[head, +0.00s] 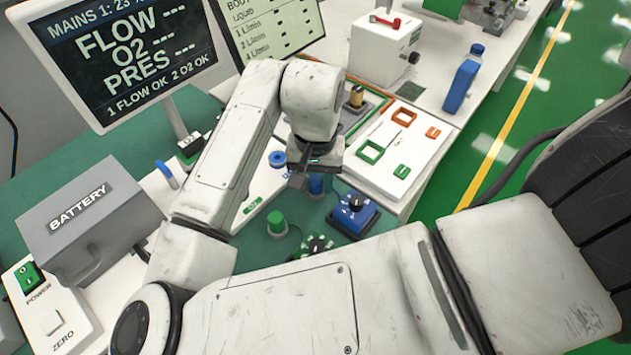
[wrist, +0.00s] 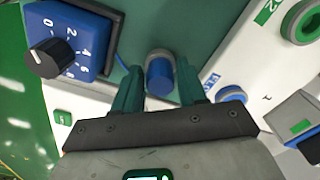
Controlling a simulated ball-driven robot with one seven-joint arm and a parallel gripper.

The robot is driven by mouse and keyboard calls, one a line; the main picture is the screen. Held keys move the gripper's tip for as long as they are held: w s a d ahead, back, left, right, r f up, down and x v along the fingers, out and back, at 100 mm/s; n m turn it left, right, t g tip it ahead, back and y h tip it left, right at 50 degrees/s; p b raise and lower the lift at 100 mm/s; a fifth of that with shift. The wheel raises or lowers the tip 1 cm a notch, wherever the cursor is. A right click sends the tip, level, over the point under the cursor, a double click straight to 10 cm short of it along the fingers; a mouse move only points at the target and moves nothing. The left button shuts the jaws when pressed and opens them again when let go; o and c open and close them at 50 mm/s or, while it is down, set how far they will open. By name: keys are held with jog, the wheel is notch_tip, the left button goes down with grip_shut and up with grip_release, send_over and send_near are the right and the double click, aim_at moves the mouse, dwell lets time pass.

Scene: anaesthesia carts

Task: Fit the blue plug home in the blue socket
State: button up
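The blue plug (wrist: 160,78) is a short blue cylinder with a greyish end. In the wrist view it lies between and just beyond the fingertips of my gripper (wrist: 160,88), with a gap at each side. In the head view the plug (head: 316,184) shows partly below my gripper (head: 301,176), which is open and empty. The blue socket (wrist: 231,94) is a blue ring on a white panel, right of the fingers in the wrist view. In the head view the socket (head: 277,158) is left of my gripper.
A blue box with a black knob (head: 353,215) stands close to the right of the plug. A green ring socket (wrist: 304,20) is on the white panel. A grey battery box (head: 85,210) stands left.

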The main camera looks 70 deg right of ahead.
jog(key=c, duration=0.7)
